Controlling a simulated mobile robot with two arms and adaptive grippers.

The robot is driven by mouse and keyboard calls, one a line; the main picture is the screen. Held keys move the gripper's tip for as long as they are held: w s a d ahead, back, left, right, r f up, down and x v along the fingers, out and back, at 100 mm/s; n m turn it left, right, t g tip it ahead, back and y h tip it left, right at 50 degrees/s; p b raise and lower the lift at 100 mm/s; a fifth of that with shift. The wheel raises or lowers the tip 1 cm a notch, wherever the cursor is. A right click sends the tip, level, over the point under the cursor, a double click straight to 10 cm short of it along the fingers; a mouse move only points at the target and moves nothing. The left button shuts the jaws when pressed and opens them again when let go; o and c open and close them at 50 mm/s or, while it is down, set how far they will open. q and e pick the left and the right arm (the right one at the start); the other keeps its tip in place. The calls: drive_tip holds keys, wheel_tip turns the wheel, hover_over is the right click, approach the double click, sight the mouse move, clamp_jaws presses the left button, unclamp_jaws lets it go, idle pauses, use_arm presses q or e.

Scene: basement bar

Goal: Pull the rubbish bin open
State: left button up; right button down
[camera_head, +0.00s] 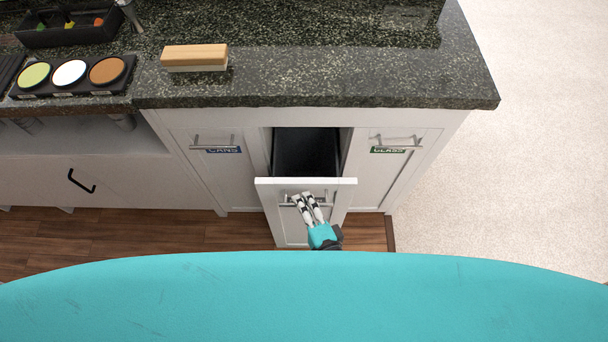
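The middle pull-out rubbish bin (280,225) in the white cabinet stands partly out, and its dark inside (306,152) shows between the front panel and the counter. Its bar handle (288,204) is on the front panel. My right gripper (306,196), grey fingers on a teal wrist, is at this handle with its fingers close together around the bar. The fingers cover part of the handle. My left gripper is not in view.
Closed fronts labelled CANS (223,150) and GLASS (387,150) flank the bin. The dark granite counter (330,90) overhangs above, with a wooden-topped block (195,57) on it. Wooden floor (130,235) lies in front; pale floor (530,150) is clear at right.

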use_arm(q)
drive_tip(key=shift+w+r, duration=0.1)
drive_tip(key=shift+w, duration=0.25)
use_arm(e)
drive_tip(key=s, duration=1.2)
drive_tip(key=shift+s+f, duration=0.15)
drive_tip(key=shift+s, duration=0.1)
drive_tip(key=c, duration=1.4)
unclamp_jaws()
drive_tip(key=shift+w, duration=0.1)
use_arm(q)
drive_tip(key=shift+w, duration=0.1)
use_arm(e)
drive_tip(key=v, duration=1.2)
